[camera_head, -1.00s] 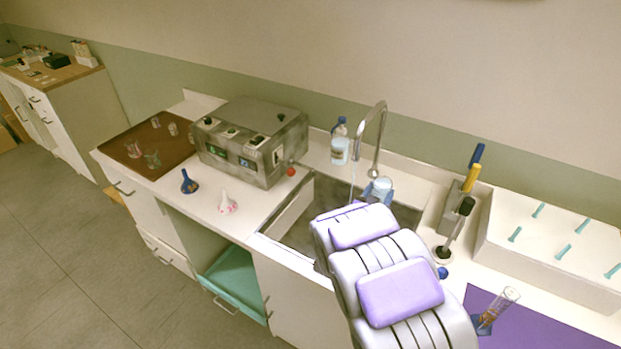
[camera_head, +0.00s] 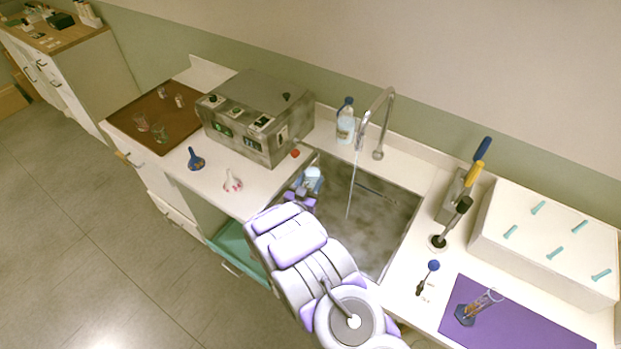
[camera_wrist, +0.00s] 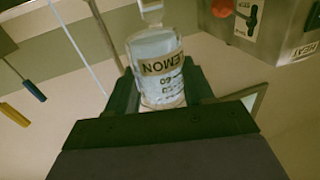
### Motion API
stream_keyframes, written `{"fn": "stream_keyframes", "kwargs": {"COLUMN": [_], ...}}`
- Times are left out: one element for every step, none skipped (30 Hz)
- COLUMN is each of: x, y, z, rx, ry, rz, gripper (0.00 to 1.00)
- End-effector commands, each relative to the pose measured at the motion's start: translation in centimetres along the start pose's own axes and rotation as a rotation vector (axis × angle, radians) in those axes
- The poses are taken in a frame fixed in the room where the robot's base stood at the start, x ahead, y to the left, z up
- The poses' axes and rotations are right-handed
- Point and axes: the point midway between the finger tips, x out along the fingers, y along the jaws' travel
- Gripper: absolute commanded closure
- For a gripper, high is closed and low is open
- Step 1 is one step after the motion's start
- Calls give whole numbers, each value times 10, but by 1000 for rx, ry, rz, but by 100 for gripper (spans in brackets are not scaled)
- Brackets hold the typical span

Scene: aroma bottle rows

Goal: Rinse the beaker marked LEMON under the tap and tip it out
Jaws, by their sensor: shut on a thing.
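The clear LEMON beaker (camera_wrist: 158,72) is between the fingers of my gripper (camera_wrist: 160,95), which is shut on it. Its label reads upside down in the wrist view, which shows "EMON" and graduation marks. In the head view the beaker (camera_head: 313,176) is at the left end of the sink (camera_head: 385,215), with my gripper (camera_head: 303,193) just below it, partly hidden by my arm. The tap (camera_head: 378,125) is at the back of the sink, and a thin water stream (camera_head: 352,185) runs down from it. The beaker is left of the stream, apart from it. Its contents are unclear.
A grey heater box (camera_head: 255,118) stands left of the sink, with a blue flask (camera_head: 195,160) and a white-pink flask (camera_head: 232,181) before it. A bottle (camera_head: 346,122) stands behind the sink. A purple mat (camera_head: 520,325) holds a cylinder (camera_head: 480,306) at right.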

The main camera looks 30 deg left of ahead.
Motion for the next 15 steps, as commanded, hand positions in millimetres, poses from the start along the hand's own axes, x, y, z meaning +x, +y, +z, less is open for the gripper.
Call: {"fn": "stream_keyframes", "kwargs": {"x": [0,1,1,1,1,2,2,2,2,2,2,2,2,2,2], "y": [0,0,0,0,1,2,3,4,5,6,7,9,10,11,12], "z": [2,3,4,4,5,6,6,7,7,8,8,8,8,8,9], "rx": [11,18,28,37,47,58,67,77,89,99,108,121,130,140,153], "ry": [-1,-2,-4,-5,-6,-8,-9,-11,-12,-14,-15,-16,-17,-18,-20], "rz": [0,0,0,0,0,0,0,0,1,1,1,1,1,1,1], "gripper": [78,78,78,78,78,78,78,78,78,78,78,78,78,78,78]}}
